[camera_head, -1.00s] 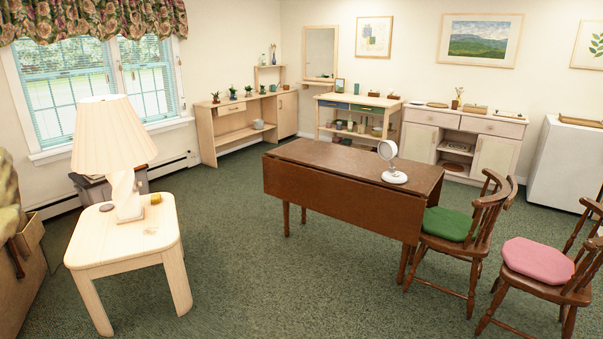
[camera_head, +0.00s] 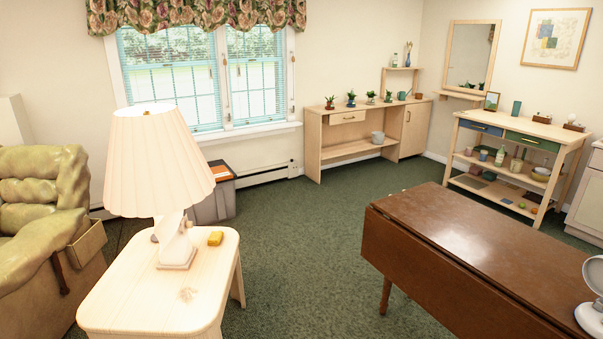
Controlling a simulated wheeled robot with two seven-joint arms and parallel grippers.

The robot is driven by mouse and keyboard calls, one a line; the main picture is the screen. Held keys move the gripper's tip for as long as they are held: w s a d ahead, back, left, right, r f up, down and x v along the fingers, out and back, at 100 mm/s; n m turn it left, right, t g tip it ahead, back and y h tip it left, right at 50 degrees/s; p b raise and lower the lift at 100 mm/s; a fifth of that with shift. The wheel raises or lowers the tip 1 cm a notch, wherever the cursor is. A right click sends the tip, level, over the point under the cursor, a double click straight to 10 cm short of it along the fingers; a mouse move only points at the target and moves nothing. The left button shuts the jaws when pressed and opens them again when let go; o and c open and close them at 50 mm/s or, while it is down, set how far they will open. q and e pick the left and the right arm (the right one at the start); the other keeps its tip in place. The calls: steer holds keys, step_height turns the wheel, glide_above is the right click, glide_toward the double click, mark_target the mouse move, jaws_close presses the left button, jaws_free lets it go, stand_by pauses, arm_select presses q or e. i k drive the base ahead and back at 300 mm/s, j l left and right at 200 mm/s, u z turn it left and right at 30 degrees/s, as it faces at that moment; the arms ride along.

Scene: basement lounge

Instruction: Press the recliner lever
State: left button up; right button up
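A puffy olive-green recliner (camera_head: 40,190) stands at the left edge, partly cut off by the frame. A dark brown lever-like strip (camera_head: 59,271) slants down on the side panel below the arm. The side table and lamp stand to the right of the recliner. Neither of my grippers shows in the head view.
A brown drop-leaf table (camera_head: 440,235) fills the right. Green carpet (camera_head: 300,240) lies open between the tables.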

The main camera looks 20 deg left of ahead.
mark_target(65, 290)
steer(key=i+l+u, duration=0.1)
steer(key=i+u, duration=0.3)
steer(key=i+l+u, duration=0.4)
steer(key=i, duration=0.2)
steer(key=i+l+u, duration=0.4)
steer(key=i+j, duration=0.1)
